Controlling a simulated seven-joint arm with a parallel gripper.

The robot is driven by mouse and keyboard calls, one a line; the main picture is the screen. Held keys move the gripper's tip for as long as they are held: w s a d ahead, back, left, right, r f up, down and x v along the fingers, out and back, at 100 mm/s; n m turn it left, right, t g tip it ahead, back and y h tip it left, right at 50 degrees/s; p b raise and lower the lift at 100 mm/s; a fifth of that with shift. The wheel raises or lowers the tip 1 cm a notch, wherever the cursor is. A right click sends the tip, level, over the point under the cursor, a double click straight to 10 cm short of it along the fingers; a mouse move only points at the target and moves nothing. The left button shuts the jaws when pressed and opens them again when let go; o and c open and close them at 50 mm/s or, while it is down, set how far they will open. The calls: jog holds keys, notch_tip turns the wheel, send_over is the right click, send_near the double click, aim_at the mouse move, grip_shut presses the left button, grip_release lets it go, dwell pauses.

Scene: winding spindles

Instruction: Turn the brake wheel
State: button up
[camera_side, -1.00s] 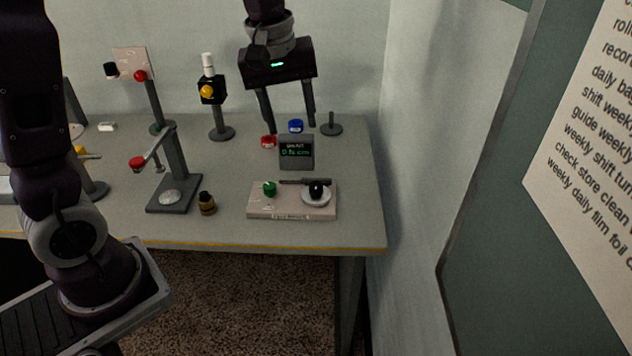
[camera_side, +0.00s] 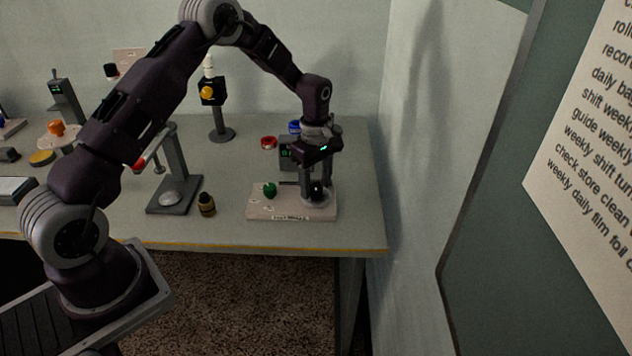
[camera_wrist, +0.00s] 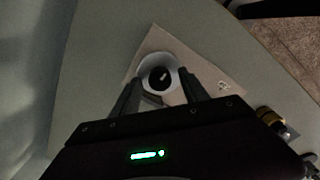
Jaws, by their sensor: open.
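The brake wheel is a pale round disc (camera_side: 318,203) with a black knob (camera_side: 316,188), on the right part of a beige base plate (camera_side: 258,208). A green knob (camera_side: 270,190) is on the plate's left part. My gripper (camera_side: 318,194) points down over the wheel, its jaws open, with a finger on either side of the black knob. In the wrist view the pale disc (camera_wrist: 146,67) and black knob (camera_wrist: 160,78) sit between and slightly beyond my fingers (camera_wrist: 160,93). I cannot tell whether the fingers touch the wheel.
A small brass-and-black bottle (camera_side: 207,204) stands left of the plate. A grey stand (camera_side: 177,165) is farther left. A red ring (camera_side: 268,142), a blue ring (camera_side: 294,127) and a partly hidden display (camera_side: 286,153) are behind. The table's front edge (camera_side: 290,247) is close to the plate.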

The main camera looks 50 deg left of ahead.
grip_shut()
